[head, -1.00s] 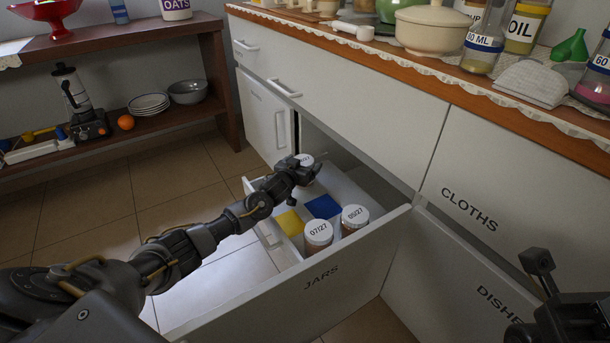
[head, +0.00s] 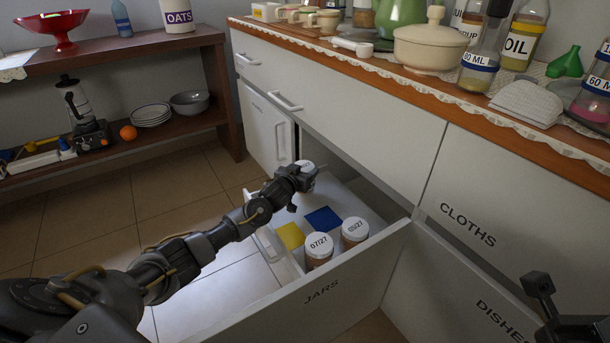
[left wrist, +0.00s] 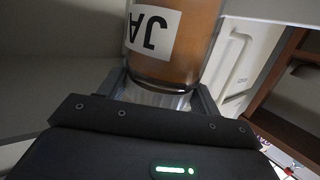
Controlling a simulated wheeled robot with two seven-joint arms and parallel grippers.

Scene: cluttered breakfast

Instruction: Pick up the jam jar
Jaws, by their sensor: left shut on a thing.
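My left gripper (head: 303,180) is over the far end of the open drawer labelled JARS, shut on a jam jar. Only the jar's pale lid (head: 306,166) shows in the head view, mostly behind the gripper. In the left wrist view the jar (left wrist: 200,35) is orange-brown glass with a white label reading "JA", between the fingers. Two other lidded jars, one dated 07/27 (head: 319,252) and one dated 05/27 (head: 354,232), stand near the drawer front. My right gripper (head: 538,284) is partly in view at the lower right; its jaws are unclear.
The drawer (head: 322,292) also holds a yellow square (head: 290,236) and a blue square (head: 323,219). The countertop (head: 400,72) above carries a cream pot (head: 430,45) and bottles. A shelf unit (head: 190,118) stands at the left, with floor between.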

